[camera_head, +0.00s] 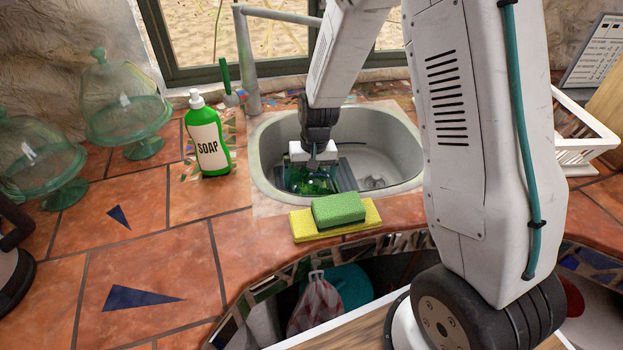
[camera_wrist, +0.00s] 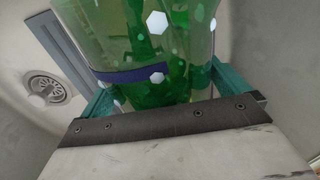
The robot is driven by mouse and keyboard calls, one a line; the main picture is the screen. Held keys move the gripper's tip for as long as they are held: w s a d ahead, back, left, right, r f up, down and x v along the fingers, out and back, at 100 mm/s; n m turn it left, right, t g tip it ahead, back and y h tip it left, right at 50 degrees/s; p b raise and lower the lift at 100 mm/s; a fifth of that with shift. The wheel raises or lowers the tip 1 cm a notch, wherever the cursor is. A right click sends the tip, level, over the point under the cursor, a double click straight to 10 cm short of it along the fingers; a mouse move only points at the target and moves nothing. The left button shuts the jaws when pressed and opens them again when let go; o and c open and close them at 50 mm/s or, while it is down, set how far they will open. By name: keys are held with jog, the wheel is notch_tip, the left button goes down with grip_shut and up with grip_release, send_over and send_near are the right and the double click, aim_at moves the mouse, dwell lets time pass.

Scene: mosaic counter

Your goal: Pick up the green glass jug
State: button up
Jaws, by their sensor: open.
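The green glass jug (camera_head: 312,183) sits low in the grey sink basin, mostly hidden behind my gripper in the head view. In the wrist view the jug (camera_wrist: 150,60) fills the upper middle, clear green glass with white hexagons and a dark blue patch. My gripper (camera_head: 314,172) is down in the sink at the jug. In the wrist view the teal fingers of my gripper (camera_wrist: 165,92) stand open, one on each side of the jug. I cannot tell whether either finger touches the glass.
The sink (camera_head: 405,184) walls surround my gripper closely. A green sponge (camera_head: 339,208) lies on a yellow cloth (camera_head: 304,228) at the front rim. A green soap bottle (camera_head: 208,140) stands left of the sink. A tap (camera_head: 248,60) rises behind. Glass domes (camera_head: 125,105) stand far left.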

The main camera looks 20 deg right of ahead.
jog(key=shift+f, duration=0.15)
jog(key=shift+c, duration=0.3)
jog(key=c, duration=0.9)
jog(key=shift+o, duration=0.2)
notch_tip(320, 180, up, 10)
jog(key=shift+r, duration=0.25)
jog(key=shift+r, duration=0.1)
jog(key=shift+r, duration=1.9)
jog(key=shift+r, duration=0.1)
